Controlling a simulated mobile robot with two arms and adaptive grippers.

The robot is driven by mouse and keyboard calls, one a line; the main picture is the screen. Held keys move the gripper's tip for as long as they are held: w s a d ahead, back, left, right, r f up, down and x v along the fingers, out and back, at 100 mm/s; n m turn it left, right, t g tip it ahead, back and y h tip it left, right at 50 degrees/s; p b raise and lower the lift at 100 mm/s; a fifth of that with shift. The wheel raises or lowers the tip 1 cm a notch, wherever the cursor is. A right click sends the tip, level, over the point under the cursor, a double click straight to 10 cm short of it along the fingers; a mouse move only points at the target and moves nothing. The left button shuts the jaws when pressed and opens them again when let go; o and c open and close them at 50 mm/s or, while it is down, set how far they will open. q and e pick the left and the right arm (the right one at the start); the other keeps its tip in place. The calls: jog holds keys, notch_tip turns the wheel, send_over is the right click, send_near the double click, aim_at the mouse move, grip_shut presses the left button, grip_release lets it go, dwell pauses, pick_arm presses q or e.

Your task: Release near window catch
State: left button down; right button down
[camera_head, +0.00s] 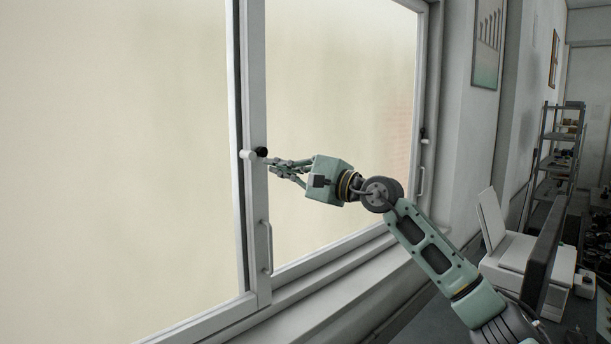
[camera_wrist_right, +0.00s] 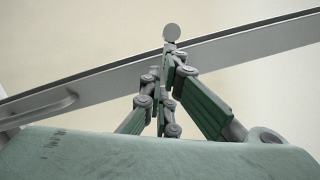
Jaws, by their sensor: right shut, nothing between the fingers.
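The near window catch (camera_head: 249,155) is on the upright middle frame of the window, with a pale round end and a dark knob beside it. My right gripper (camera_head: 270,162) reaches it from the right, shut and empty, with its fingertips at or just beside the catch. In the right wrist view my right gripper (camera_wrist_right: 168,52) has its fingers closed to a point, just below a pale round disc of the catch (camera_wrist_right: 172,32). I cannot tell whether they touch. The far window catch (camera_head: 423,134) is on the right frame. My left gripper is not in view.
A pull handle (camera_head: 268,248) sits below the near catch on the same frame. The window sill (camera_head: 330,290) runs underneath. A white printer (camera_head: 505,245) and a dark monitor (camera_head: 545,258) stand at the right, near my right arm. Shelving (camera_head: 560,140) is farther back.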

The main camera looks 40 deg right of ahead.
jog(key=v, duration=0.8)
jog(key=shift+d, duration=0.35)
jog(key=shift+s, duration=0.2)
jog(key=shift+f, duration=0.1)
